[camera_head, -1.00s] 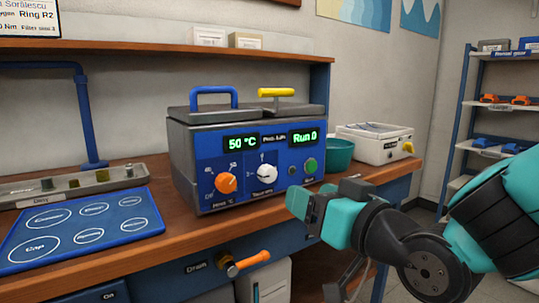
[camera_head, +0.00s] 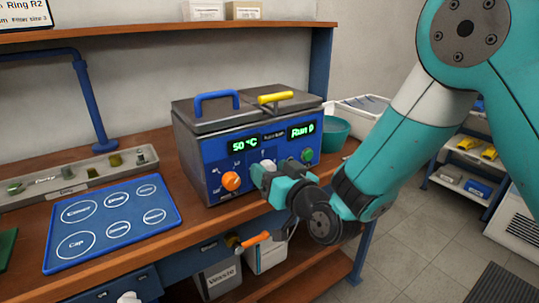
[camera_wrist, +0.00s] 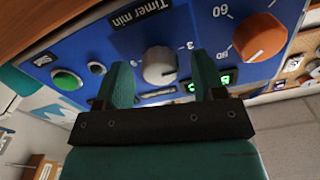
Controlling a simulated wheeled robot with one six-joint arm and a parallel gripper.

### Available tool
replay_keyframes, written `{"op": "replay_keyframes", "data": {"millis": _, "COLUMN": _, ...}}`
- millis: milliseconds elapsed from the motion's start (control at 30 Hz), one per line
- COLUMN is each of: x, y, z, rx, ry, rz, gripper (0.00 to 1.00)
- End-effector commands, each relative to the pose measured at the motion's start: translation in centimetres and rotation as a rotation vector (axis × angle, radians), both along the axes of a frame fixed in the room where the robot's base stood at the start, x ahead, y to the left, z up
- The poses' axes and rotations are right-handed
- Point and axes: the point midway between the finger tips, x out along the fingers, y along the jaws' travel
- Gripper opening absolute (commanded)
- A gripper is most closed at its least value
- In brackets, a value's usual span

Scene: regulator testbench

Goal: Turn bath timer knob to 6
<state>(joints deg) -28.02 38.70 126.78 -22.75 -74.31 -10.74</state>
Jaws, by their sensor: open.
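The bath (camera_head: 217,150) is a grey box with a blue front panel, displays reading 50 °C and Run 0, and two lids. The timer knob (camera_wrist: 160,66) is a light grey dial under the label "Timer min" in the wrist view. My gripper (camera_wrist: 162,80) is open, with one teal finger on either side of the knob as seen there; I cannot tell whether they touch it. In the head view my gripper (camera_head: 262,178) is in front of the panel and hides most of the knob. The orange temperature knob (camera_head: 231,181) is left of it.
A green button (camera_wrist: 64,80) and a dark button (camera_wrist: 97,68) lie beside the timer knob. A teal bowl (camera_head: 332,132) stands right of the bath. A blue mat (camera_head: 105,240) and a grey tray (camera_head: 75,187) lie to the left. An orange handle (camera_head: 254,240) sticks out below the bench edge.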

Motion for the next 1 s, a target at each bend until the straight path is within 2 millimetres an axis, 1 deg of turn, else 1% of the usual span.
{"op": "replay_keyframes", "data": {"millis": 33, "x": 0.27, "y": 0.21, "z": 0.25, "rx": 0.000, "ry": 0.000, "rz": 0.000, "gripper": 0.63}}
{"op": "replay_keyframes", "data": {"millis": 133, "x": 0.56, "y": 0.40, "z": 0.08, "rx": 0.000, "ry": 0.000, "rz": 0.000, "gripper": 0.63}}
{"op": "replay_keyframes", "data": {"millis": 433, "x": 0.68, "y": 0.46, "z": -0.08, "rx": 0.001, "ry": -0.001, "rz": 0.000, "gripper": 0.63}}
{"op": "replay_keyframes", "data": {"millis": 467, "x": 0.68, "y": 0.46, "z": -0.08, "rx": 0.001, "ry": -0.001, "rz": 0.000, "gripper": 0.56}}
{"op": "replay_keyframes", "data": {"millis": 500, "x": 0.67, "y": 0.47, "z": -0.07, "rx": 0.000, "ry": 0.000, "rz": 0.000, "gripper": 0.47}}
{"op": "replay_keyframes", "data": {"millis": 567, "x": 0.66, "y": 0.46, "z": -0.07, "rx": 0.000, "ry": 0.000, "rz": 0.000, "gripper": 0.33}}
{"op": "replay_keyframes", "data": {"millis": 600, "x": 0.66, "y": 0.46, "z": -0.07, "rx": 0.000, "ry": 0.000, "rz": 0.000, "gripper": 0.24}}
{"op": "replay_keyframes", "data": {"millis": 633, "x": 0.67, "y": 0.46, "z": -0.07, "rx": 0.000, "ry": 0.000, "rz": 0.000, "gripper": 0.17}}
{"op": "replay_keyframes", "data": {"millis": 667, "x": 0.67, "y": 0.45, "z": -0.06, "rx": 0.000, "ry": 0.000, "rz": 0.000, "gripper": 0.14}}
{"op": "replay_keyframes", "data": {"millis": 1000, "x": 0.67, "y": 0.44, "z": -0.04, "rx": 0.035, "ry": 0.023, "rz": 0.000, "gripper": 0.14}}
